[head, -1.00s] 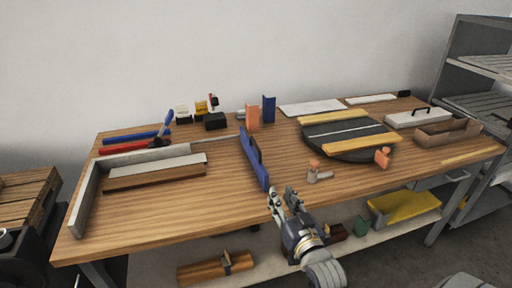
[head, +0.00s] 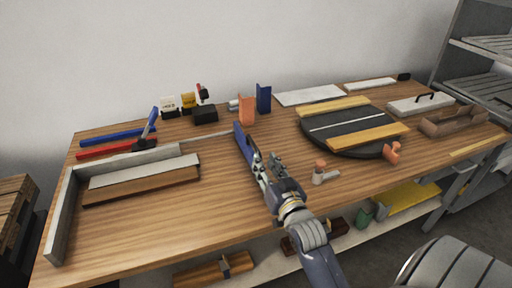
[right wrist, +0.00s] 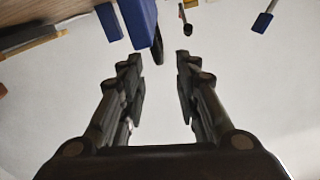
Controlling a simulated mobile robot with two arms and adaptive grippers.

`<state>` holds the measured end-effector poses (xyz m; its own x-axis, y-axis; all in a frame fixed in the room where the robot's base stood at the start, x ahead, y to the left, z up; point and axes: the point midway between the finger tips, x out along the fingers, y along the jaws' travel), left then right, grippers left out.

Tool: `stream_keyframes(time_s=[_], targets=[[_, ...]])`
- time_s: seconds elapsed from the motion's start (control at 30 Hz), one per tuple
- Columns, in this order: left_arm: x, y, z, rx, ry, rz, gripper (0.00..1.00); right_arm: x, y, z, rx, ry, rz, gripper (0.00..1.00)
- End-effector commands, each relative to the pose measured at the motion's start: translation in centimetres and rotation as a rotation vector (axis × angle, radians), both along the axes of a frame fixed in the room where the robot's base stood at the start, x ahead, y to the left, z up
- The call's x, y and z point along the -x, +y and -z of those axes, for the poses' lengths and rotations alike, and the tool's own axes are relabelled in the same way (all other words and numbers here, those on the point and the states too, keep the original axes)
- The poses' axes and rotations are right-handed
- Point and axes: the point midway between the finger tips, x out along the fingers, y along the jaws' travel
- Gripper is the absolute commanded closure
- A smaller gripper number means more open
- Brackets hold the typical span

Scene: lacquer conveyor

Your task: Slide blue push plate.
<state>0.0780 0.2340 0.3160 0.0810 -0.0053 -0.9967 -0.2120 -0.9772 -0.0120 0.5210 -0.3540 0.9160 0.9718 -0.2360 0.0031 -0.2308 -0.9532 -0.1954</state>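The blue push plate (head: 241,139) stands on edge on the wooden workbench (head: 215,215), running from back to front, with a dark handle (head: 254,146) on its right side. My right gripper (head: 268,162) is at the plate's near end and hides part of it. In the right wrist view my right gripper (right wrist: 158,62) is open, with nothing between its fingers. There the blue plate (right wrist: 141,18) and its dark handle show just beyond the fingertips. I cannot tell whether a finger touches the plate. My left gripper is not in view.
A grey L-shaped fence (head: 62,215) and wooden strip (head: 140,188) lie at left. A black round turntable (head: 350,125) with yellow bars is at right, near a small grey-orange piece (head: 320,174). Orange (head: 246,111) and blue (head: 263,98) blocks stand behind the plate.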

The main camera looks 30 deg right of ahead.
Motion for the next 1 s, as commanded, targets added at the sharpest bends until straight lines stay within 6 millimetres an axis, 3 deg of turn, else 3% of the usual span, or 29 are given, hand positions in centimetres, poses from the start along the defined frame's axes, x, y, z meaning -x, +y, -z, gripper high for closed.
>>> stream_keyframes(time_s=[0.17, 0.4, 0.57, 0.83, 0.97, 1.0], targets=[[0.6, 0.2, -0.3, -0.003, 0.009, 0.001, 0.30, -3.4, -0.8, -0.2, 0.000, -0.002, 0.000, 0.70], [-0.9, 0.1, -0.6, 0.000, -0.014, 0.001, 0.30, -6.4, -1.6, 0.0, 0.001, 0.000, 0.000, 0.70], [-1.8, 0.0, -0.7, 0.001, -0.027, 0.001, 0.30, -7.2, -1.8, 0.0, 0.001, 0.001, 0.000, 0.70], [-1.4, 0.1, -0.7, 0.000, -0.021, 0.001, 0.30, -7.3, -1.8, 0.0, 0.001, 0.000, 0.000, 0.70], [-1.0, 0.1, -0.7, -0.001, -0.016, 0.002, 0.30, -7.3, -1.8, 0.0, 0.001, 0.000, 0.000, 1.00], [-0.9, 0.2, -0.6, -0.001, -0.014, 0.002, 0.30, -7.3, -1.8, 0.0, 0.001, 0.000, 0.000, 1.00]])
